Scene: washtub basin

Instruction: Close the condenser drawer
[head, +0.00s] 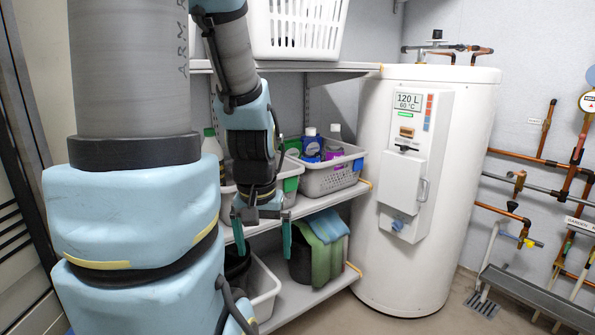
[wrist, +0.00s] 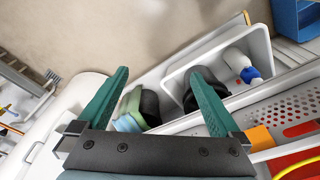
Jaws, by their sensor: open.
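I cannot make out a condenser drawer for certain in either view. The nearest drawer-like part is a white panel with a handle (head: 402,180) on the front of the white water heater (head: 440,260); it looks flat against its housing. My gripper (head: 264,238) hangs in front of the shelves, left of the heater, pointing down. In the wrist view my gripper (wrist: 159,75) has its two teal fingers wide apart with nothing held between them. Past the fingers are the lower shelf and the floor.
A grey basket of bottles (head: 330,178) stands on the middle shelf. A white bin (head: 264,292) and folded green and blue cloths (head: 322,255) are on the lower shelf. A white laundry basket (head: 300,30) is above. Pipes (head: 525,155) line the right wall. The floor before the heater is clear.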

